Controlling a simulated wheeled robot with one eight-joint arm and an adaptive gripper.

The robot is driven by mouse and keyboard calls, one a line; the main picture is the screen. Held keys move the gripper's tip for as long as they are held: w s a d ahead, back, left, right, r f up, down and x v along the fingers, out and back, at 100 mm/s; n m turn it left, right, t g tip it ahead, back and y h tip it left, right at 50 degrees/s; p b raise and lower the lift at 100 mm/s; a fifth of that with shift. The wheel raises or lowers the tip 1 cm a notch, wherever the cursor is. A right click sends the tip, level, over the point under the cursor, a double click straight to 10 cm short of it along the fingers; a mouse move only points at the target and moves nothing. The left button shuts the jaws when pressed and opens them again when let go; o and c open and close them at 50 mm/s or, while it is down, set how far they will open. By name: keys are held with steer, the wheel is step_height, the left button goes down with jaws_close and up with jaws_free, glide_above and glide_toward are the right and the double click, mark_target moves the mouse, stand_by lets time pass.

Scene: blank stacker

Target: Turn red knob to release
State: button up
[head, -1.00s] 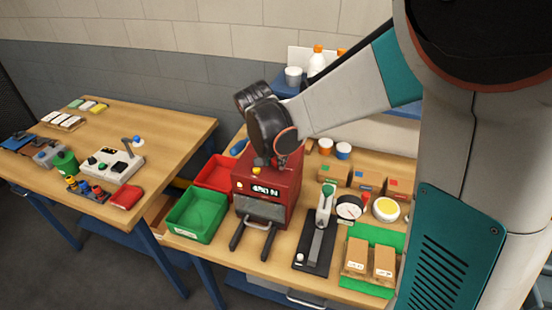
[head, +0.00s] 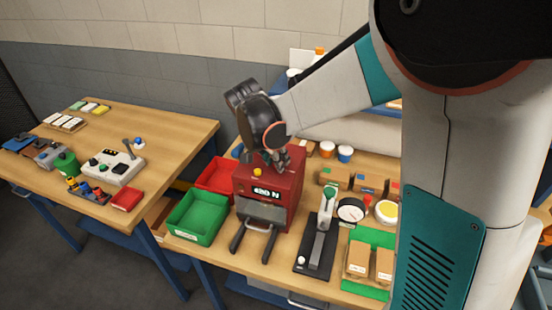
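A red machine (head: 277,186) with a lit force display (head: 267,192) stands on the right-hand wooden table. The display digits are blurred and end in N. A yellow button (head: 257,172) sits on its top near the front left, and two dark prongs (head: 254,241) stick out at the front. My gripper (head: 274,158) points down at the top of the red machine, behind and right of the yellow button. It seems close to or touching the top. I cannot make out a red knob; that part is hidden by my gripper. Whether the fingers are open or shut does not show.
A green bin (head: 197,216) and a red bin (head: 218,176) stand left of the machine.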

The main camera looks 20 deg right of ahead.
steer(key=o, duration=1.1)
steer(key=shift+c, duration=0.2)
steer(key=v, duration=1.2)
steer(key=s+d+f+n+t+y+b, duration=0.2)
steer(key=s+f+n+b, duration=0.3)
steer(key=s, duration=0.5)
steer(key=s+d+f+n+t+y+b, duration=0.2)
steer(key=s+f+n+b, duration=0.2)
steer(key=s, duration=0.6)
step_height(320, 180, down, 3)
steer(key=n, duration=0.2)
steer(key=shift+s+d+n+t+b, duration=0.2)
steer(key=shift+d+n+t+b, duration=0.15)
steer(key=shift+n+t+b, duration=0.05)
